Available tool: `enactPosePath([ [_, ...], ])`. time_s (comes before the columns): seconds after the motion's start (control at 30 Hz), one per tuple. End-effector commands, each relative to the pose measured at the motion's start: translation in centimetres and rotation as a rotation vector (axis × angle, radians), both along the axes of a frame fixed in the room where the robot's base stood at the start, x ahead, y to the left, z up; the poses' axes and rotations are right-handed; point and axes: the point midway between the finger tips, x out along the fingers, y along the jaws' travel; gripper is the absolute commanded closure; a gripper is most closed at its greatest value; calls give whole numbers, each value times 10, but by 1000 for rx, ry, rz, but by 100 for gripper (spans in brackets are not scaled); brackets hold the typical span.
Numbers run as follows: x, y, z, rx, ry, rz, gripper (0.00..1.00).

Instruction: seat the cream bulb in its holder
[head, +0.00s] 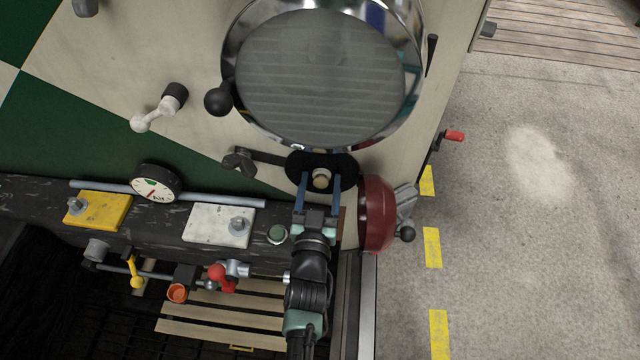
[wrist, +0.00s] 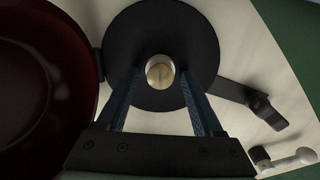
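A small cream, round-ended piece, apparently the cream bulb (head: 321,179), shows in front of a black round plate (head: 294,166) below the big headlamp. In the wrist view the bulb (wrist: 160,72) is near the centre of the black disc (wrist: 125,45), with a pale metallic rim around it. I cannot tell how deep it sits; its base is hidden. My gripper (head: 320,180) has two blue fingers, one on each side of the bulb, with a visible gap on both sides. In the wrist view the gripper (wrist: 159,72) is open around or just short of the bulb.
The chrome-rimmed headlamp (head: 320,75) is just above. A dark red round housing (head: 377,213) stands close right of my gripper. A lever (head: 240,160) lies left of the plate. A dark beam carries a yellow plate (head: 100,210) and white plate (head: 215,225). Open pavement lies right.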

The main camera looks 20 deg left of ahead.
Motion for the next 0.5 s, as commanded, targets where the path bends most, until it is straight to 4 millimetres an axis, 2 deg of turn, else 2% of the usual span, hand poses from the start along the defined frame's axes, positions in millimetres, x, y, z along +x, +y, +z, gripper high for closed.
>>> enactPosePath([
  [0.27, -2, -1, 0, 0, 0, 0, 32],
  [0.37, -10, -3, -1, 1, 1, 0, 32],
  [0.5, -30, -8, -1, -1, 2, -1, 32],
])
